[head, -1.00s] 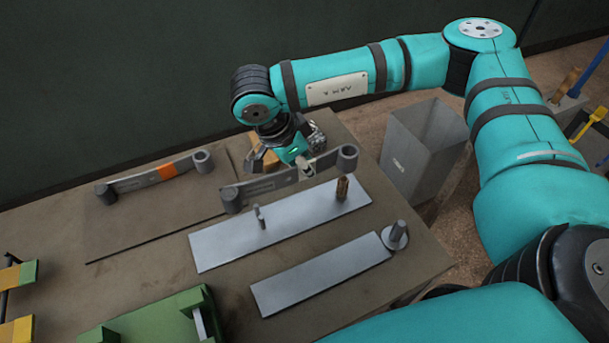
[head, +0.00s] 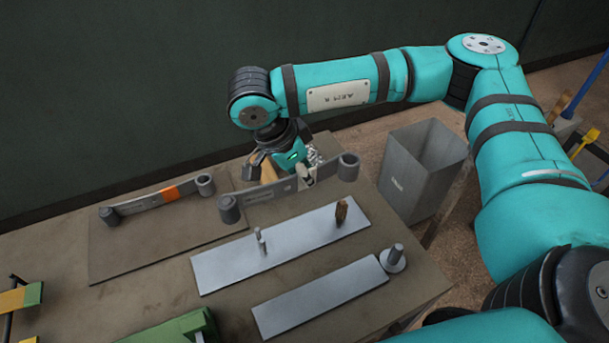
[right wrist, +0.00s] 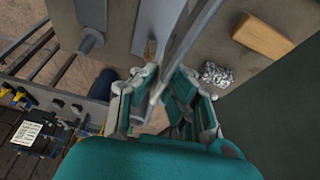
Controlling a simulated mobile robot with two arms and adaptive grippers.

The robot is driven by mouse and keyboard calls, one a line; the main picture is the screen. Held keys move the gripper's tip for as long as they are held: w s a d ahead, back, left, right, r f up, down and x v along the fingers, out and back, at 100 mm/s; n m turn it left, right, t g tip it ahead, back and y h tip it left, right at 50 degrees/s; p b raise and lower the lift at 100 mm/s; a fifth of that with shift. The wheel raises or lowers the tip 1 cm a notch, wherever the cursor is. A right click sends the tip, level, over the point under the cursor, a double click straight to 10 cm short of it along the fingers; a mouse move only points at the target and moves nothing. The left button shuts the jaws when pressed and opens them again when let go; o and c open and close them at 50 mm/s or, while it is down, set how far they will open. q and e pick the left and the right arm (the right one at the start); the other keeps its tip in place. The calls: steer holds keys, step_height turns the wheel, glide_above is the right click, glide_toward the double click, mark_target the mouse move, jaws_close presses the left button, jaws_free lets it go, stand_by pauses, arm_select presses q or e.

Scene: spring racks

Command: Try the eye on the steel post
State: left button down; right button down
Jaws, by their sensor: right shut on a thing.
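My right gripper (head: 301,180) is shut on a grey leaf spring (head: 265,189) with a rolled eye at each end, held above the table behind the front plates. The leaf also shows between the fingers in the right wrist view (right wrist: 185,38). A pale steel plate (head: 300,240) carries a thin steel post (head: 260,242) at left and a brown post (head: 341,212) at right. A thicker steel post on a round base (head: 394,257) stands at the end of a nearer plate (head: 318,298). Both eyes are apart from the posts. My left gripper is out of view.
A second leaf spring (head: 148,203) with an orange band lies on a dark board (head: 165,240). A grey bin (head: 425,165) stands right. A wooden block (right wrist: 262,36) and crumpled foil (right wrist: 217,74) lie near the gripper. A green fixture (head: 175,330) is at the front.

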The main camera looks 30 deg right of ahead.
steer(key=shift+r+p, duration=0.55)
steer(key=shift+r, duration=0.85)
steer(key=shift+w, duration=0.1)
